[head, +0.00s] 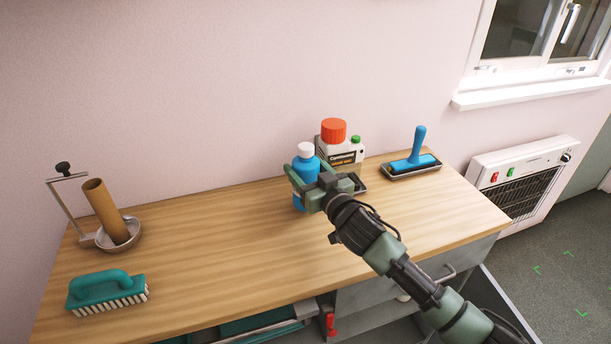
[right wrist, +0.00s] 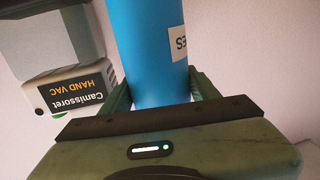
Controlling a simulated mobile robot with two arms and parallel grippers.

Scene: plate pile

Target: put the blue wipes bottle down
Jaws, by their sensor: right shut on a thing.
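The blue wipes bottle (head: 306,170) with a white cap is upright at the back middle of the wooden worktop (head: 220,240). My right gripper (head: 303,179) is shut on it, with a finger on each side. In the right wrist view the bottle's blue body (right wrist: 148,50) stands between the two green fingers (right wrist: 160,92), and part of a white label shows. Whether the bottle's base touches the worktop is hard to tell, as the gripper covers part of its lower body. My left gripper is not in view.
Just behind and right of the bottle stands a hand vac (head: 341,149) with a red top. A teal brush (head: 107,291) and a holder with a cardboard tube (head: 105,211) are at left. The worktop's middle is clear.

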